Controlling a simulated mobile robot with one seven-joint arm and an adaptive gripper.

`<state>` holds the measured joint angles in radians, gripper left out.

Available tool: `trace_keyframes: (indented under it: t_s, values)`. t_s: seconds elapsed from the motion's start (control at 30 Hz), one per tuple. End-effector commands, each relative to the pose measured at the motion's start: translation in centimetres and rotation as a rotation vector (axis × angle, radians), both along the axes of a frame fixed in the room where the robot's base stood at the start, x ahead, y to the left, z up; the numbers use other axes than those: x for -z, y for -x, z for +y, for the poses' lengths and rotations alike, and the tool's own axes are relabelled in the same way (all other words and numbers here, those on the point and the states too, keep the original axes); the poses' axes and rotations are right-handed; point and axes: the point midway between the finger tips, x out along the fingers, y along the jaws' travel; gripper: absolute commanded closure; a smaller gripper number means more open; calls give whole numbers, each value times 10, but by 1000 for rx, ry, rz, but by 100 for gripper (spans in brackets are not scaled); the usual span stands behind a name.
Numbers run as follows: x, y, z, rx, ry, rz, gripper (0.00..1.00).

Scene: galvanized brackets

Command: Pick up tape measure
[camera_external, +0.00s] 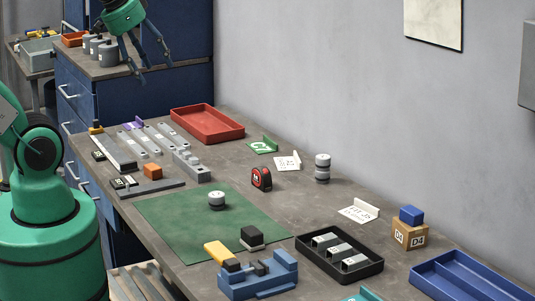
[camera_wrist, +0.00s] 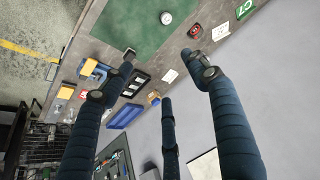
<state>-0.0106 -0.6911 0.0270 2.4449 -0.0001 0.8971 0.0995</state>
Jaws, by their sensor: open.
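The tape measure (camera_external: 262,179) is red and black and stands on the grey workbench, just beyond the right edge of the green mat. It also shows in the wrist view (camera_wrist: 194,31), close to a fingertip. My gripper (camera_external: 150,62) is high above the far left end of the bench in the external view, well apart from the tape measure. Its dark blue fingers are spread wide in the wrist view (camera_wrist: 165,85), with nothing between them. Nothing hides the tape measure in the external view.
The green mat (camera_external: 165,225) holds a grey round piece (camera_external: 217,200). Near the tape measure are a stacked grey cylinder (camera_external: 322,168) and white cards (camera_external: 287,162). A red tray (camera_external: 207,123), black tray (camera_external: 340,278) and blue vise (camera_external: 257,278) stand farther off. The wall runs behind the bench.

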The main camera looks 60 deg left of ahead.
Motion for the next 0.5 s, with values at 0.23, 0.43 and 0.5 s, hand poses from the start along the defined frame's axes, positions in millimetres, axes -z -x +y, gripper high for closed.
trace_keyframes:
  t_s: [0.23,0.43,0.5]
  values:
    - [2,-53,9,161,-82,64,41]
    - [12,-103,18,314,-149,118,41]
    - [17,-121,22,370,-169,137,41]
